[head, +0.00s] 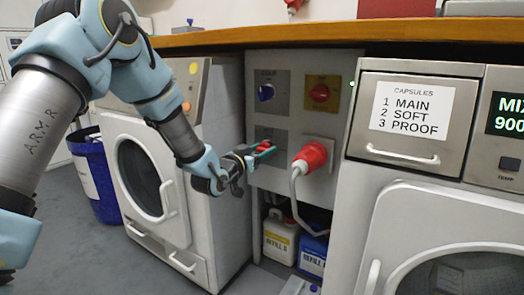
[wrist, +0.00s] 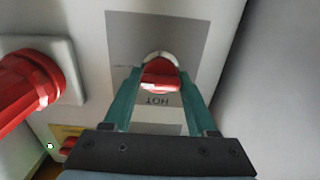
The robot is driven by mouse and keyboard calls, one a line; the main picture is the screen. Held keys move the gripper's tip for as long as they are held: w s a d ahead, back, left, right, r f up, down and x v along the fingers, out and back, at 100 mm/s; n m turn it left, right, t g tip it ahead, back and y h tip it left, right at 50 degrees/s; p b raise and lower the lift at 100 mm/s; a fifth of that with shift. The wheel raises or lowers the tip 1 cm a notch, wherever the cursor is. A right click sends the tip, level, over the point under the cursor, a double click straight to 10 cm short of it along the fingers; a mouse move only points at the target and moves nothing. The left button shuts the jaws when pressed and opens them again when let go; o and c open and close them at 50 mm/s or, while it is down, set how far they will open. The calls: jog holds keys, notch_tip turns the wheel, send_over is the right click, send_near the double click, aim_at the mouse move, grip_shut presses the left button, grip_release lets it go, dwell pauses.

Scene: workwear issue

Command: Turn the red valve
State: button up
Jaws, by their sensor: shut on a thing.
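The red valve (wrist: 161,74) sits on a grey plate (wrist: 190,28) marked HOT, which appears upside down in the wrist view. My gripper (head: 262,149) has its teal fingers on both sides of the valve handle and is shut on it. In the head view the red valve (head: 264,146) is at the lower left of the grey wall panel (head: 304,62), partly hidden by my fingers.
A large red plug (head: 311,157) with a grey cable sticks out right of the valve. Washing machines stand on both sides.

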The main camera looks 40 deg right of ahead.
jog(key=n+p, duration=0.2)
jog(key=n, duration=0.2)
jog(key=shift+w+r+n+p, duration=0.1)
jog(key=shift+n+p, duration=0.2)
jog(key=shift+p, duration=0.1)
jog(key=n+p, duration=0.2)
jog(key=n, duration=0.2)
jog(key=shift+a+n, duration=0.1)
jog(key=shift+n, duration=0.2)
jog(key=n+p, duration=0.2)
jog(key=n, duration=0.2)
jog(key=shift+w+n, duration=0.1)
jog(key=shift+n, duration=0.2)
jog(key=shift+f+n+p, duration=0.15)
jog(key=shift+n+p, duration=0.25)
jog(key=shift+n, duration=0.6)
jog(key=shift+f+n+p, duration=0.1)
jog(key=shift+n+p, duration=0.3)
jog(key=shift+n, duration=0.6)
jog(key=o, duration=1.4)
jog(key=shift+c, duration=0.2)
